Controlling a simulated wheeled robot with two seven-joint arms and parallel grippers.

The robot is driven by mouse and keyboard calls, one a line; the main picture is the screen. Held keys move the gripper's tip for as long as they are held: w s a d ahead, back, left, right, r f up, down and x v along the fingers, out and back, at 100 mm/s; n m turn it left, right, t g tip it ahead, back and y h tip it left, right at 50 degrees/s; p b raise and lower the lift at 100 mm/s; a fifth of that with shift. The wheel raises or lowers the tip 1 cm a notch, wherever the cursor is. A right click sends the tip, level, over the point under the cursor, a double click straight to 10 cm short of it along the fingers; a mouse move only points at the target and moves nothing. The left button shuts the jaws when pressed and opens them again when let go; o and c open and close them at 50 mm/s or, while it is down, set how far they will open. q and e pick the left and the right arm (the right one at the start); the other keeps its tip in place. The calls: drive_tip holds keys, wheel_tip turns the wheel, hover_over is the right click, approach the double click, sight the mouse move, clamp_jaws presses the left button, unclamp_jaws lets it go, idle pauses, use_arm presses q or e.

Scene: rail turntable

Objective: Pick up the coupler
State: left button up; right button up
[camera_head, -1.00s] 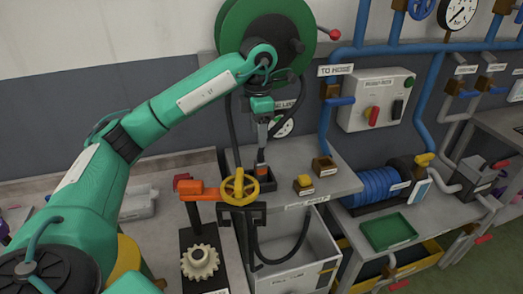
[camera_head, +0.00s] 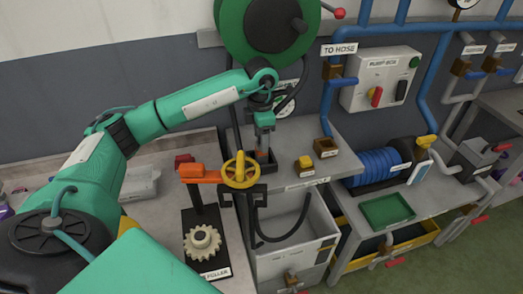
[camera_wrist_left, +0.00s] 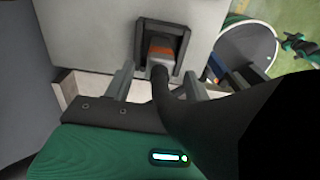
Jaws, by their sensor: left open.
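The coupler (camera_wrist_left: 160,47) shows orange and grey in the left wrist view, sitting in a square black holder (camera_wrist_left: 177,30) with a black hose (camera_wrist_left: 170,95) running from it. In the head view the holder (camera_head: 266,166) stands on the grey bench, and the gripper mostly hides the coupler. My left gripper (camera_head: 264,148) points down just above it. In the left wrist view its two grey fingers (camera_wrist_left: 157,82) are open, one on each side of the hose, short of the coupler. My right gripper is in neither view.
A yellow handwheel (camera_head: 240,169) and a gear puller with a pale gear (camera_head: 202,242) stand in front. Yellow (camera_head: 305,163) and brown (camera_head: 325,147) blocks sit to the right. A green hose reel (camera_head: 268,25) is behind. A blue hose coil (camera_head: 372,166) lies further right.

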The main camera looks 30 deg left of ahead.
use_arm(q)
wheel_tip(320, 180, down, 3)
drive_tip(key=shift+f+p, duration=0.2)
drive_tip(key=shift+p, duration=0.2)
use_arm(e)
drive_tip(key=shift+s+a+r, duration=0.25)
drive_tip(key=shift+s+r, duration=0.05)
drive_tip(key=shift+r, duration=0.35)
use_arm(q)
drive_tip(key=shift+c, duration=0.3)
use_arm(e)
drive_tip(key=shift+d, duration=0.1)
use_arm(q)
drive_tip(key=c, duration=1.1)
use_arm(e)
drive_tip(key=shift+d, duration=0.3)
use_arm(q)
drive_tip(key=shift+r, duration=0.1)
drive_tip(key=shift+c, duration=0.2)
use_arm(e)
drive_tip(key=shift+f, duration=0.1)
